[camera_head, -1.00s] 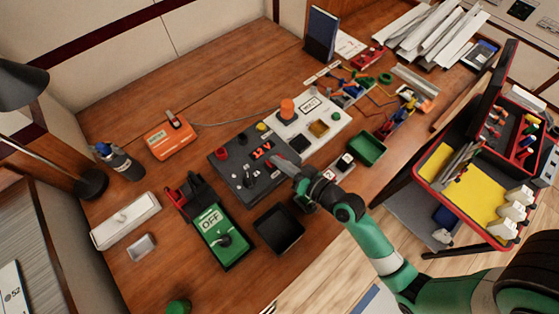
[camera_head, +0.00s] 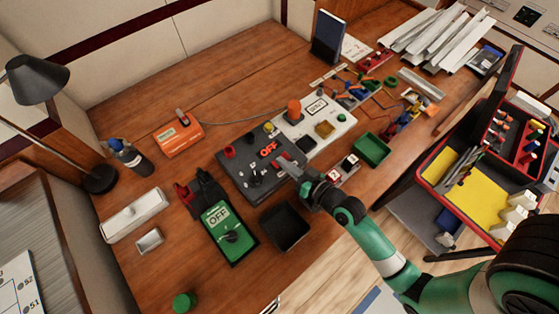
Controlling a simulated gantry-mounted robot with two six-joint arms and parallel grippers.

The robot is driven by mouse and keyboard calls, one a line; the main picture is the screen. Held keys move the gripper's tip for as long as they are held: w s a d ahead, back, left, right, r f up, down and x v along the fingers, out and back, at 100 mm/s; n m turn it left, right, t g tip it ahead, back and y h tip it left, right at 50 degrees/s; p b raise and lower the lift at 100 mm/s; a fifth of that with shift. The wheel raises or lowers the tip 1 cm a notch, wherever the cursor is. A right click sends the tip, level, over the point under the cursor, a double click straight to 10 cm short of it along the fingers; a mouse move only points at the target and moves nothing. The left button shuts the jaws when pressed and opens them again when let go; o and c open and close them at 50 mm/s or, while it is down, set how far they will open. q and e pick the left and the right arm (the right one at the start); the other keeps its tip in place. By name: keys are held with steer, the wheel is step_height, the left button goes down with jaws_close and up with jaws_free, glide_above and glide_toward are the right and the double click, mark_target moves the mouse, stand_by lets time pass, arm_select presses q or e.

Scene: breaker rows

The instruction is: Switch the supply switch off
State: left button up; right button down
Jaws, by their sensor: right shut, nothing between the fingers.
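A small red part, which looks like the supply switch (camera_head: 283,159), sits on the panel right of the display. My right gripper (camera_head: 287,166) is shut and empty, with its tips at this red part and partly hiding it. I cannot tell whether they touch it. My left gripper is not in view.
A green tray (camera_head: 372,150) is at right. The desk's back left is clear.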

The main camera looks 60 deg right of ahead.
mark_target(284, 157)
steer(key=shift+a, duration=0.1)
steer(key=shift+r, duration=0.1)
step_height(284, 157, up, 4)
steer(key=p, duration=0.4)
steer(key=shift+r, duration=0.2)
steer(key=b+v, duration=0.1)
steer(key=v, duration=0.9)
steer(key=shift+a+f+b, duration=0.15)
steer(key=shift+a+b, duration=0.15)
steer(key=shift+a, duration=0.1)
steer(key=shift+w, duration=0.1)
